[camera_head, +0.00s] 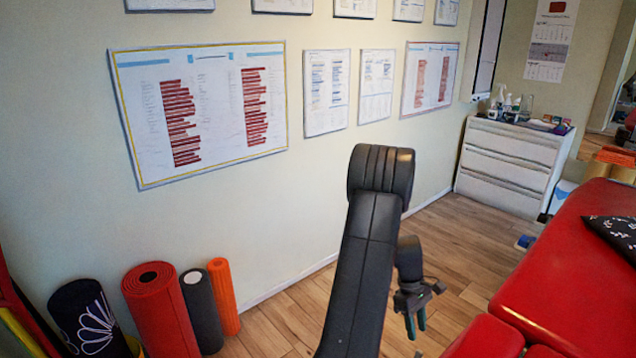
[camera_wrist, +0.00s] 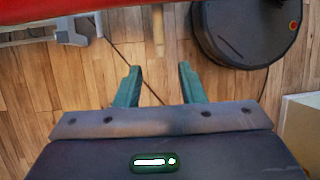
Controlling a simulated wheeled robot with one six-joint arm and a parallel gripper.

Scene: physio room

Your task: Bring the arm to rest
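My gripper (camera_head: 416,328) hangs from the folded dark arm in the head view, with its fingers pointing down over the wood floor. In the wrist view my gripper (camera_wrist: 160,72) shows two green fingers spread apart. The gap between them is empty, with only floor behind it. The arm's upper link rises in the middle of the head view, and its elbow stands in front of the wall.
A red treatment table (camera_head: 570,268) stands at the right, with a dark patterned cushion (camera_head: 612,234) on it. Rolled mats, one of them red (camera_head: 160,310), stand by the wall at left. A white drawer unit (camera_head: 510,165) is at the back. Floor between is clear.

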